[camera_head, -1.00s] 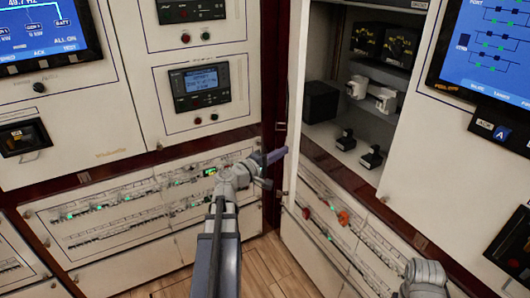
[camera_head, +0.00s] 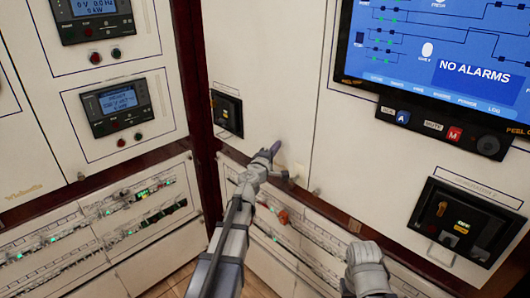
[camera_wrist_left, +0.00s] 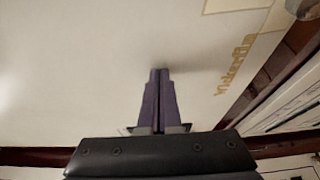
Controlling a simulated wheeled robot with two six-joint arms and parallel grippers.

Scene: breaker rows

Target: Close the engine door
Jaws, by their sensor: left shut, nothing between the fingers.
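The engine door (camera_head: 262,60) is the white panel right of the dark corner post in the head view. It stands across the cabinet opening and looks about flush with the panel to its right; the shelves behind it are hidden. My left gripper (camera_head: 275,150) is at the door's lower part, fingers pointing at it. In the left wrist view the fingers (camera_wrist_left: 159,74) are together and empty, their tips at or very near a white surface; contact is unclear. My right arm shows at the bottom, but its gripper is not visible.
A black latch or switch unit (camera_head: 227,113) is on the door's left side. A large screen (camera_head: 440,50) and a breaker unit (camera_head: 468,222) are on the right. Breaker rows (camera_head: 110,215) run low on the left wall. A narrow strip of wooden floor (camera_head: 180,278) shows.

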